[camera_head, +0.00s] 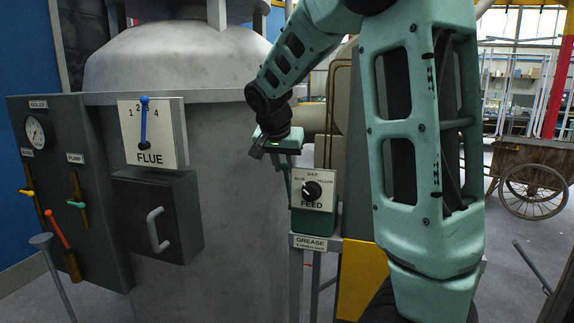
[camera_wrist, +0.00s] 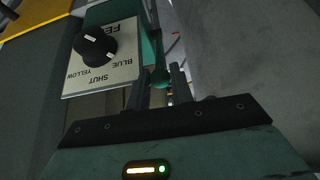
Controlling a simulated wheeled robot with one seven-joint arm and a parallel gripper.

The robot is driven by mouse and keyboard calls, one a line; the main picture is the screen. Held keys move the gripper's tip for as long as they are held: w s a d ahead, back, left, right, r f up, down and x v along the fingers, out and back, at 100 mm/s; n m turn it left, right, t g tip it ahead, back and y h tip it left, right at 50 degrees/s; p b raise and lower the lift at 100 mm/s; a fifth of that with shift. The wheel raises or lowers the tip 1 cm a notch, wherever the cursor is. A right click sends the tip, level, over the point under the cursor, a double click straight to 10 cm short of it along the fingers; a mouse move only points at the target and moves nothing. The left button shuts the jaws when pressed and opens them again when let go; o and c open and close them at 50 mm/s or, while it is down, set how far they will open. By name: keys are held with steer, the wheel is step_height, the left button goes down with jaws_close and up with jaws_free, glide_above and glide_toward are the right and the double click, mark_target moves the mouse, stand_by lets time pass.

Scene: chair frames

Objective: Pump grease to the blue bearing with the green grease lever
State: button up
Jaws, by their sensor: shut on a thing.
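My gripper (camera_head: 261,150) is at the upper left of the green grease box (camera_head: 318,222). In the wrist view, my gripper's fingers (camera_wrist: 160,82) are on either side of the green grease lever (camera_wrist: 160,76), shut on it beside the box. In the head view the lever is mostly hidden or too small to make out well. The FEED dial (camera_head: 312,190) has a black knob and BLUE, SHUT and YELLOW marks; it also shows upside down in the wrist view (camera_wrist: 95,46). Its pale mark seems to point towards BLUE. I cannot make out the blue bearing.
A GREASE label (camera_head: 311,243) is below the box. At left stand a grey boiler with a FLUE plate (camera_head: 150,133) and blue pointer, a handled door (camera_head: 160,215), and a dark panel (camera_head: 70,150) with a gauge and levers. A wooden cart (camera_head: 530,170) is far right.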

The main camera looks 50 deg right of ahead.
steer(key=shift+s+a+f+b, duration=0.2)
steer(key=shift+a, duration=0.25)
steer(key=shift+s+a+f+b, duration=0.15)
steer(key=shift+a+f, duration=0.05)
steer(key=shift+a, duration=0.2)
steer(key=shift+a+f, duration=0.1)
steer(key=a+f+b, duration=0.1)
steer(key=s+a+f+b, duration=0.1)
steer(key=a+b, duration=0.1)
steer(key=shift+s+f+b, duration=0.1)
steer(key=shift+f+b, duration=0.1)
steer(key=shift+b, duration=0.1)
steer(key=shift+d+r, duration=0.1)
steer(key=shift+d, duration=0.05)
